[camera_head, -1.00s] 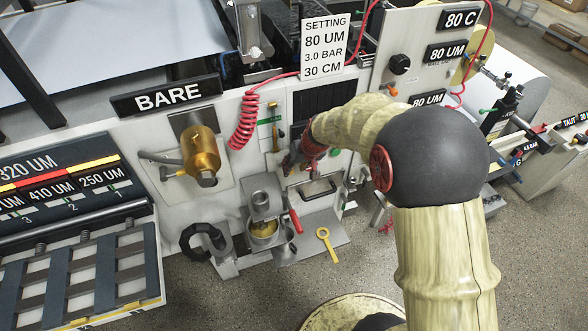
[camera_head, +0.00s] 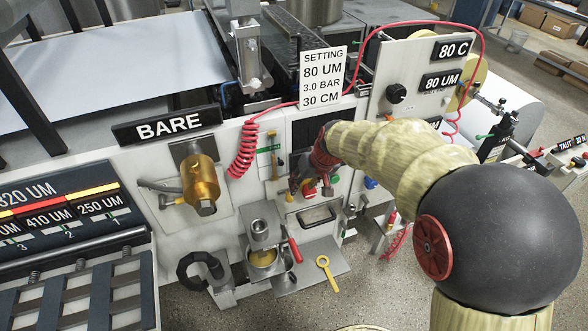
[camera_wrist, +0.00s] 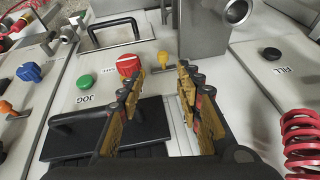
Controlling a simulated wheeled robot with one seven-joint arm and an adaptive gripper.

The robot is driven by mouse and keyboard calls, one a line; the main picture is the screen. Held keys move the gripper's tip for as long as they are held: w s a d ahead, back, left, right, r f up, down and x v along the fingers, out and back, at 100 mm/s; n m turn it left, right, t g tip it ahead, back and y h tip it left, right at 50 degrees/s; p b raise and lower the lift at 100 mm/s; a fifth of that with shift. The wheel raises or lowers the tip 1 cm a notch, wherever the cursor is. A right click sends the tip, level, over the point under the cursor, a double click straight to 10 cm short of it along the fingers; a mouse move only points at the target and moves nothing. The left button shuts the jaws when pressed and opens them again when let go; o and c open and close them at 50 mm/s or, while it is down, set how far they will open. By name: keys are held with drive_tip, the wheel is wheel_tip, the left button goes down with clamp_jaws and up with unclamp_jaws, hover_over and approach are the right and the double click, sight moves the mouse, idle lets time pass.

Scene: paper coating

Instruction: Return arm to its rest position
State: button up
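My gripper (camera_head: 305,188) hangs in front of the machine's panel in the head view, clear of the cup and tools below it. In the wrist view my gripper (camera_wrist: 165,98) shows two separated fingers with an empty gap between them. It is open and holds nothing. Beyond the fingers are a red button (camera_wrist: 128,65), a green button (camera_wrist: 85,81) marked JOG and a blue knob (camera_wrist: 29,72). My forearm crosses the right side of the head view and hides part of the panel.
A metal cup (camera_head: 263,257) stands on a small shelf beside a red-handled tool (camera_head: 295,251) and a yellow ring tool (camera_head: 327,268). A brass cylinder (camera_head: 201,180) juts out at the left. A coiled red hose (camera_head: 243,150) hangs nearby. Floor is open at lower middle.

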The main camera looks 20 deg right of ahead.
drive_tip(key=s+a+m+g, duration=0.1)
drive_tip(key=s+g, duration=0.1)
drive_tip(key=s, duration=0.8)
drive_tip(key=s+a+r+n+t+h, duration=0.1)
drive_tip(key=s+a+r+n+t, duration=0.1)
drive_tip(key=s+r, duration=1.2)
drive_tip(key=s+a+t, duration=0.1)
drive_tip(key=a, duration=0.1)
drive_tip(key=shift+s+a+r, duration=0.15)
drive_tip(key=shift+a+r, duration=0.15)
